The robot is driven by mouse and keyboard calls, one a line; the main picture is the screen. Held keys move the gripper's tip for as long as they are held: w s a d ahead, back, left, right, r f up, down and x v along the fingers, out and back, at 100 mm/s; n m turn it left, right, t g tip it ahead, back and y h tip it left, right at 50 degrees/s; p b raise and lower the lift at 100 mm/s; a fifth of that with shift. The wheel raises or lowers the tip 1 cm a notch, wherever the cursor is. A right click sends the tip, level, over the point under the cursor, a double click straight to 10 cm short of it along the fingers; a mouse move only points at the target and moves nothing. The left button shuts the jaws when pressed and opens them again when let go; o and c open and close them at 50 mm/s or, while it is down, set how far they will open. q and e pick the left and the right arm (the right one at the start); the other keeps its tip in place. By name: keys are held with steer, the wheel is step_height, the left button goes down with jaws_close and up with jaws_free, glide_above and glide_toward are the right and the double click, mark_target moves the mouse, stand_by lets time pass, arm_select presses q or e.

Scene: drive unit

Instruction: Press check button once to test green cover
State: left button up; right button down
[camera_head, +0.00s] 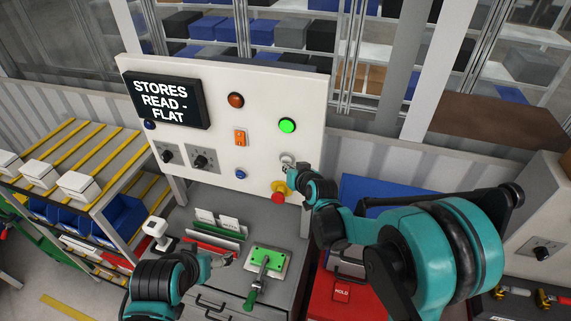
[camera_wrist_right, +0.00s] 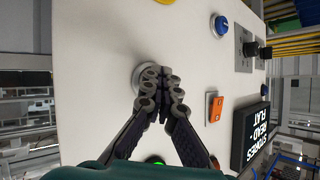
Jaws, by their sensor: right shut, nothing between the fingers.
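The white control panel (camera_head: 215,85) stands upright at the back. My right gripper (camera_head: 289,166) is shut and empty, with its fingertips at a round pale metal button (camera_wrist_right: 140,76) on the panel. The fingers partly cover this button; contact cannot be told, and no label is readable. A green plate (camera_head: 277,258), likely the green cover, lies on the grey bench with a green-handled clamp (camera_head: 252,296) over it. My left gripper (camera_head: 226,260) is low over the bench, left of the green plate; its fingers are too small to judge.
The display (camera_head: 170,100) reads "STORES READ - FLAT". A green lamp (camera_head: 287,125) is lit above my right gripper. A red emergency stop (camera_head: 278,190) on yellow is just below it. A blue button (camera_head: 240,173) and an orange switch (camera_head: 240,138) are to the left.

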steer(key=shift+s+a, duration=0.2)
steer(key=shift+s, duration=0.35)
steer(key=shift+s, duration=0.1)
steer(key=s, duration=0.1)
steer(key=s+a, duration=0.1)
steer(key=s, duration=0.1)
steer(key=s+b, duration=0.1)
steer(key=s, duration=0.1)
steer(key=shift+s+a, duration=0.25)
steer(key=shift+a, duration=0.15)
stand_by(0.4)
steer(key=s+d+f+g+h+b, duration=0.1)
steer(key=s+d+f+b, duration=0.4)
steer(key=s+f+b, duration=0.3)
steer(key=s+d+f+g+h+b, duration=0.1)
steer(key=s+d+f+b, duration=0.5)
steer(key=f+b, duration=0.7)
steer(key=s+d+f+m+g+h+b, duration=0.1)
steer(key=s+d+f+g+h+b, duration=0.1)
steer(key=s+d+f+b, duration=0.4)
steer(key=s+f+b, duration=0.5)
steer(key=b, duration=0.2)
steer(key=shift+g, duration=0.3)
